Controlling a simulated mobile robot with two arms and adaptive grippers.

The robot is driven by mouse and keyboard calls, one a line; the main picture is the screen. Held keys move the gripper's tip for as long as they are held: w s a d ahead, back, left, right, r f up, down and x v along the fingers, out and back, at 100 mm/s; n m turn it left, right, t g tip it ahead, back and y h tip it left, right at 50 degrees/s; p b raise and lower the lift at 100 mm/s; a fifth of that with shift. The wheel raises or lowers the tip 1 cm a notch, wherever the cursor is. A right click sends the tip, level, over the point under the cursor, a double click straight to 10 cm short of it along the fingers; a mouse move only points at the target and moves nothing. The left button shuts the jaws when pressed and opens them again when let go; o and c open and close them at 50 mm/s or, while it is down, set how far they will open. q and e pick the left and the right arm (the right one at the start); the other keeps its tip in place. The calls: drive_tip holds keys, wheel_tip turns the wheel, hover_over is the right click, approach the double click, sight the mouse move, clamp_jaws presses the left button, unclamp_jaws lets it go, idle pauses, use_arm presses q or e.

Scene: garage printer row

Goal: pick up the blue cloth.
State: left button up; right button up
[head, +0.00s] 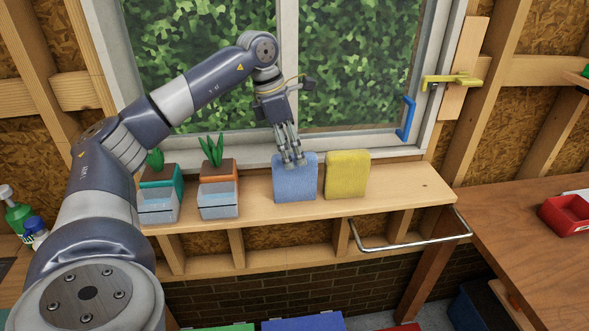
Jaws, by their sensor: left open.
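The blue cloth (295,182) is a flat, roughly square piece standing upright on the wooden window shelf (400,194), left of a similar yellow cloth (346,175). My left gripper (294,163) points down at the top edge of the blue cloth, and its fingertips overlap that edge in the picture. The fingers are open. I cannot tell whether they touch the cloth or are just in front of it. My right gripper does not show.
Two potted plants with clear bins (219,199) stand left on the shelf. A metal rail (410,244) juts out at the shelf's front right. A blue window handle (407,118) is above. A red tray (566,214) sits on the right bench.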

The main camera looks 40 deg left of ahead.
sight(299, 172)
use_arm(q)
drive_tip(key=shift+p+x, duration=0.35)
drive_tip(key=shift+x, duration=0.85)
drive_tip(key=p+x, duration=0.2)
drive_tip(key=x, duration=0.2)
drive_tip(key=shift+f, duration=0.1)
drive_tip(key=shift+w+f, duration=0.1)
drive_tip(key=shift+f, duration=0.35)
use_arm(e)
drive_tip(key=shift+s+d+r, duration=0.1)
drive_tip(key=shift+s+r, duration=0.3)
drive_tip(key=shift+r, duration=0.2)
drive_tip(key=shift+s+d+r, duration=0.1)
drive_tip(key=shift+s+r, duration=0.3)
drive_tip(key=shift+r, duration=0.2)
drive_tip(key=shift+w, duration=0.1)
use_arm(q)
drive_tip(key=shift+c, duration=0.8)
drive_tip(key=c, duration=1)
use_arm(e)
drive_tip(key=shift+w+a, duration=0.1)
